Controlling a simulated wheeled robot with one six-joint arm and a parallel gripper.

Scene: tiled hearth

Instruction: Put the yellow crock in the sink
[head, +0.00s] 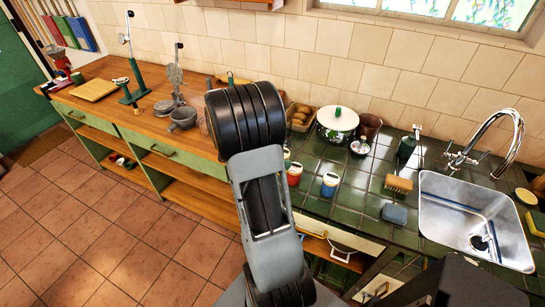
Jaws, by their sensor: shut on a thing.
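The steel sink (455,205) is set into the green tiled counter at the right. Its basin looks empty apart from the dark drain at its bottom. I cannot make out a yellow crock anywhere in the head view. My arm rises through the middle of the picture and hides part of the counter behind it. A dark part, probably of my arm, shows at the bottom right below the sink. My gripper's fingers are not in view, so what they hold does not show.
A curved tap (513,135) stands behind the sink. A brush (399,184) lies left of it, and a yellow sponge (537,224) is at its right. A white pot (337,122) and several jars stand farther left. The wooden counter (130,95) holds utensils.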

